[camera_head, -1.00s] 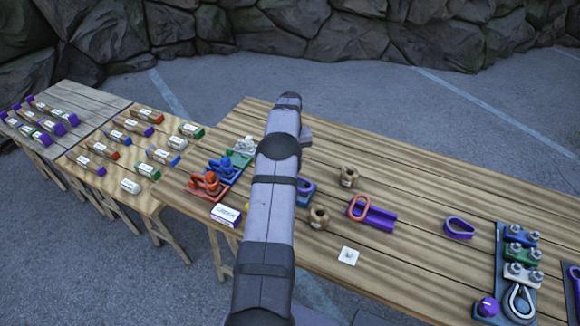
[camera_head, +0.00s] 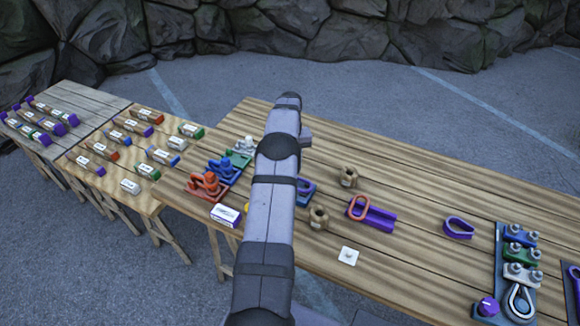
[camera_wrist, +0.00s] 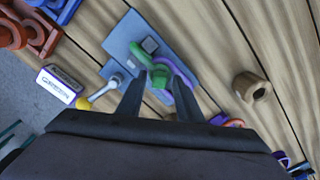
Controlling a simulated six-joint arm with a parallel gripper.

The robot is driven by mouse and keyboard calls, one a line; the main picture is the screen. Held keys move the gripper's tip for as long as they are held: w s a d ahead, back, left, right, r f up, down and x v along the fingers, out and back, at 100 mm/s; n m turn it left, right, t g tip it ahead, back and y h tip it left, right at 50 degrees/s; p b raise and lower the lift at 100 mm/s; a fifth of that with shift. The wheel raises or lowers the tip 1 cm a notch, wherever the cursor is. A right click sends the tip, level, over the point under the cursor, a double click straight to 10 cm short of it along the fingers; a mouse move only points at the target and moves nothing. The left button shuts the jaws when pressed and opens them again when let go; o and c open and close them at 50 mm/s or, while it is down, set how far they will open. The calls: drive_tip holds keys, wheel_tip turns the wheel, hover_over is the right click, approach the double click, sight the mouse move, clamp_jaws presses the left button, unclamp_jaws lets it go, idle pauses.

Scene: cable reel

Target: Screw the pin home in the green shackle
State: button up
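The green shackle (camera_wrist: 140,52) shows in the wrist view by a blue-grey plate (camera_wrist: 117,42) with a square post. Its lower rounded part lies between the two fingers of my gripper (camera_wrist: 161,80). A purple loop (camera_wrist: 172,66) passes close beside it. The fingers stand apart with a visible gap; whether either one touches the green part I cannot tell. A grey rod (camera_wrist: 105,88) with a yellow end (camera_wrist: 83,103) lies left of the fingers; I cannot tell whether it is the pin. In the head view my arm hides the shackle and the fingertips.
A small labelled box (camera_wrist: 58,86) and red (camera_wrist: 38,38) and blue parts lie left in the wrist view. A brown spool-like piece (camera_wrist: 251,87) stands right. In the head view, an orange ring on a purple holder (camera_head: 376,217) and a hardware board (camera_head: 505,290) lie further right.

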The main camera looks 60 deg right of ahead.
drive_tip(key=shift+r+p, duration=1.25)
drive_tip(key=shift+r, duration=1)
drive_tip(key=n, duration=1.8)
drive_tip(key=shift+f, duration=0.1)
drive_tip(key=shift+f+b, duration=1.5)
drive_tip(key=shift+f, duration=0.7)
